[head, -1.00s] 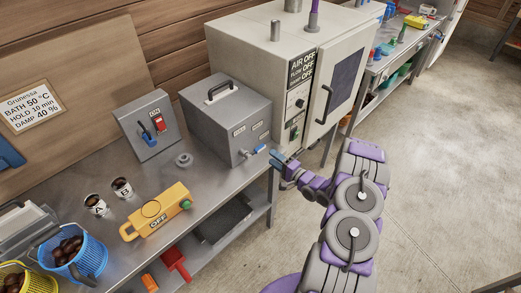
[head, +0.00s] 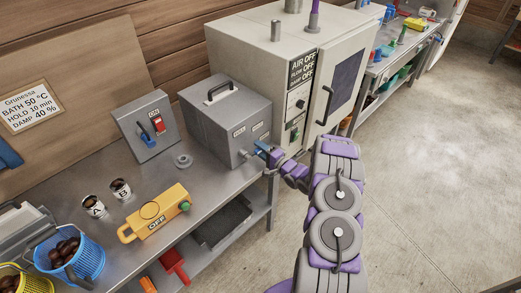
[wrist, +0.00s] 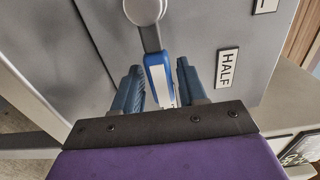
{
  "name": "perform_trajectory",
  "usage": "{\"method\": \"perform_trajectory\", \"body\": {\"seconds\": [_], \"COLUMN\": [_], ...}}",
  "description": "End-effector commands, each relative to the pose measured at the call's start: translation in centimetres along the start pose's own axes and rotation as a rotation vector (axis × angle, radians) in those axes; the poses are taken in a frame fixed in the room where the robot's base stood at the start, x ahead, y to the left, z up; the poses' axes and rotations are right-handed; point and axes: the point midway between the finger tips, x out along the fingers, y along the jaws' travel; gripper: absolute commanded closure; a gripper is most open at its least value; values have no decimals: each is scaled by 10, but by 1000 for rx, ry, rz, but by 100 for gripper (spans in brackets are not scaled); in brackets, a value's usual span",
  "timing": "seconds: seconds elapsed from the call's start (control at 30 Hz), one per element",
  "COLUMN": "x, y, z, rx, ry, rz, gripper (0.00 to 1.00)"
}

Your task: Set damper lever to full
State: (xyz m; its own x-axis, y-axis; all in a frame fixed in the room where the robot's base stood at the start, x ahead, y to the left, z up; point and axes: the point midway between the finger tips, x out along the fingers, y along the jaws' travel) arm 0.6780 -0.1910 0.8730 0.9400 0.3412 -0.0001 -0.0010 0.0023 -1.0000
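The grey box (head: 228,120) with a carrying handle stands on the metal bench. The damper lever (wrist: 158,80) is on its front face, with a grey round pivot and a blue-and-white handle. In the wrist view the lever points down toward my gripper (wrist: 159,78), and the label HALF (wrist: 228,67) is to its right. The two blue fingers are open on either side of the handle, with gaps visible. In the head view my gripper (head: 266,152) is at the box's lower right front and mostly hides the lever.
The large cabinet (head: 262,60) stands just behind the box; its panel reads AIR OFF. A switch panel (head: 148,122) and a grey ring (head: 183,161) are left of the box. A yellow device (head: 154,219) marked OFF lies nearer. Open floor (head: 430,190) is to the right.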

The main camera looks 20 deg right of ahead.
Motion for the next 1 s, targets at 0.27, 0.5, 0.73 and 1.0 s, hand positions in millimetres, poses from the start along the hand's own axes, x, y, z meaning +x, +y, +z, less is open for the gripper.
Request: {"method": "perform_trajectory", "body": {"seconds": [0.27, 0.5, 0.73, 1.0], "x": [0, 0, 0, 0], "y": [0, 1, 2, -1], "z": [0, 0, 0, 0], "rx": [0, 1, 2, -41], "ry": [0, 0, 0, -1], "rz": [1, 2, 4, 6], "gripper": [86, 100, 100, 100]}}
